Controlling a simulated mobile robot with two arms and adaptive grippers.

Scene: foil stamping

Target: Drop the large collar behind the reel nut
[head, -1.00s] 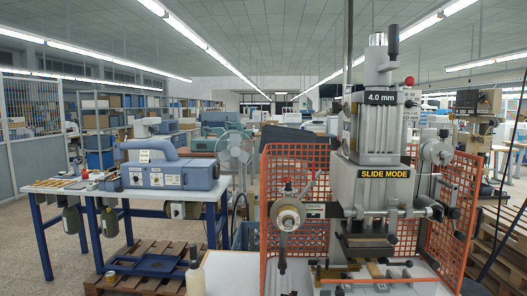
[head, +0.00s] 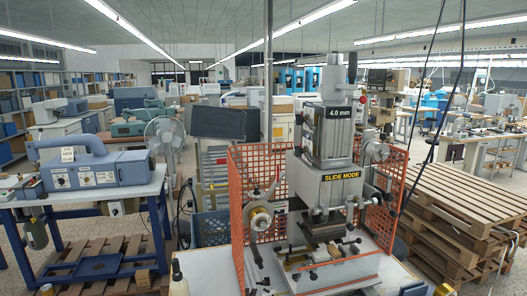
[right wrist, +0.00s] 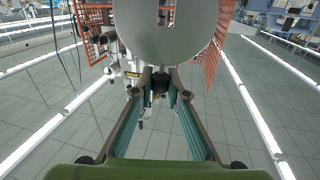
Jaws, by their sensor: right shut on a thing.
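The stamping press (head: 340,190), marked "SLIDE MODE", stands on a white table. On its left side is a pale round reel-like part with a brass centre (head: 260,218); I cannot make out a separate reel nut. In the right wrist view, my right gripper (right wrist: 160,78) has its fingers converged on a large grey disc with a slot, which I take as the large collar (right wrist: 150,42). The disc fills the top middle of that view and hides part of the background. The fingers' exact contact is hard to see. Neither gripper shows in the head view.
An orange mesh guard (head: 238,195) surrounds the press on the left and right. Wooden pallets (head: 455,215) are stacked on the right; a blue-legged bench (head: 130,197) stands left.

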